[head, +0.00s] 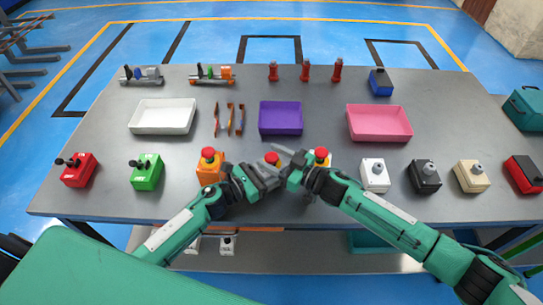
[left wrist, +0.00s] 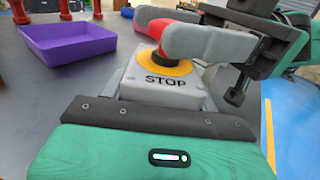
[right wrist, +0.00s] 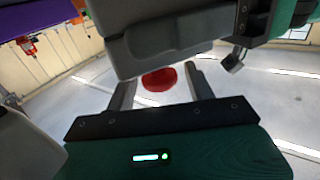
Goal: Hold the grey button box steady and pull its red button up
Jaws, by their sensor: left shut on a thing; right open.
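The grey button box (left wrist: 160,83) shows in the left wrist view, marked STOP, with a yellow ring around its red button (left wrist: 157,55). My left gripper (left wrist: 165,95) is shut on the box, with a finger along each side. In the head view the red button (head: 272,158) shows above the left gripper, and the box is mostly hidden. My right gripper (head: 284,153) is open at the button, its fingers partly covering it in the left wrist view. In the right wrist view the red button (right wrist: 160,79) lies between the right gripper's two fingers; contact cannot be told.
An orange box with a red button (head: 209,165) stands just left, and another red-topped box (head: 320,155) is partly behind my right gripper. White (head: 374,176) and black (head: 424,177) boxes stand farther right. A purple tray (head: 281,117) lies behind.

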